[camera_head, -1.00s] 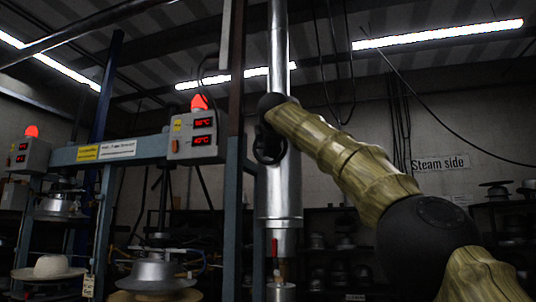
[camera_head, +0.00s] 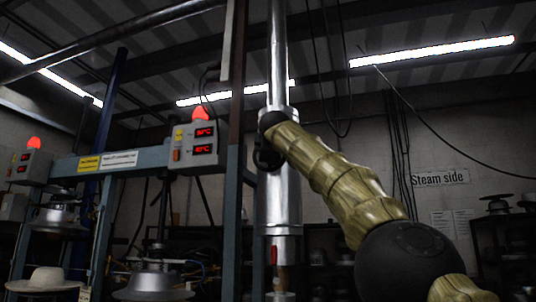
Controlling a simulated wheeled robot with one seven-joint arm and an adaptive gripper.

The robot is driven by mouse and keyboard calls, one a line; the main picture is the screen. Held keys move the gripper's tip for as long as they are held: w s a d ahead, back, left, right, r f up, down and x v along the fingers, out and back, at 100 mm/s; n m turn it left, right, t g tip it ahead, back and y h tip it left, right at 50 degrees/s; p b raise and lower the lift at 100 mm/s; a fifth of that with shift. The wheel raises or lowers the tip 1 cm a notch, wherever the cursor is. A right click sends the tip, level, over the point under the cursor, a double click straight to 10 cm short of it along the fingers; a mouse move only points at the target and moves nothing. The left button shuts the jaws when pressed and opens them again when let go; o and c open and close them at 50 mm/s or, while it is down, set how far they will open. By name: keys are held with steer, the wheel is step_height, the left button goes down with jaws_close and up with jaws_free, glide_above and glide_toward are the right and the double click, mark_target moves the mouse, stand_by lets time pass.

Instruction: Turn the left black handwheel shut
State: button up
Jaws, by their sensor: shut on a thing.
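My arm reaches from the lower right to the steel cylinder (camera_head: 279,205) on the vertical pipe. My gripper (camera_head: 266,156) is a dark shape at the cylinder's upper left side, below my black wrist. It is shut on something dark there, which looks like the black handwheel. Gripper and wheel blend together, so the wheel's rim and how far it is turned cannot be made out. No second black handwheel can be picked out clearly.
A blue-grey press frame (camera_head: 147,157) stands left of the cylinder, with a control box (camera_head: 195,142) with red displays and a red lamp close by. A pale hat (camera_head: 45,280) is at lower left. Dark shelves stand behind at right. Cables hang above my arm.

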steer(key=shift+f, duration=0.15)
steer(key=o, duration=0.7)
steer(key=shift+o, duration=0.2)
steer(key=shift+s+r, duration=0.1)
steer(key=shift+r, duration=0.1)
steer(key=s+d, duration=0.1)
steer(key=s, duration=1)
steer(key=shift+s+f, duration=0.3)
steer(key=shift+f, duration=0.15)
